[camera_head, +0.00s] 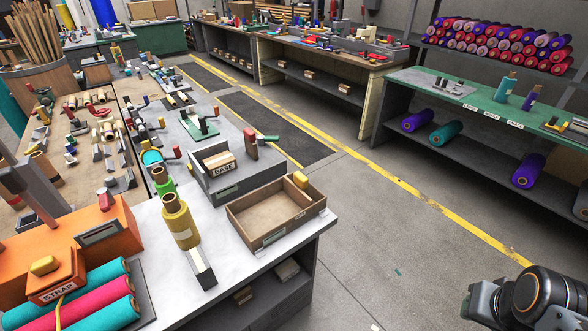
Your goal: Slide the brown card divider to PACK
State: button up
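I cannot pick out the brown card divider or a PACK label for certain. A brown open tray (240,227) stands on the near white-topped bench, with a small yellow block at its right corner. Behind it, a grey unit (206,187) holds a tan block (219,164) above a label reading BASE. Part of my arm shows at the bottom right over the floor. My gripper's fingers are out of the picture.
Yellow rolls (179,222) stand left of the tray. An orange unit (84,244) and a STRAP box (55,277) sit by coloured felt rolls (93,298) at lower left. The green-topped bench (433,92) stands at right. Open grey floor (400,240) with a yellow line lies between.

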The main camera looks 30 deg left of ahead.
aim_at(292, 190)
jog(key=u, duration=0.7)
jog(key=i, duration=0.75)
jog(key=u, duration=1.05)
jog(key=i, duration=0.3)
jog(key=u, duration=0.3)
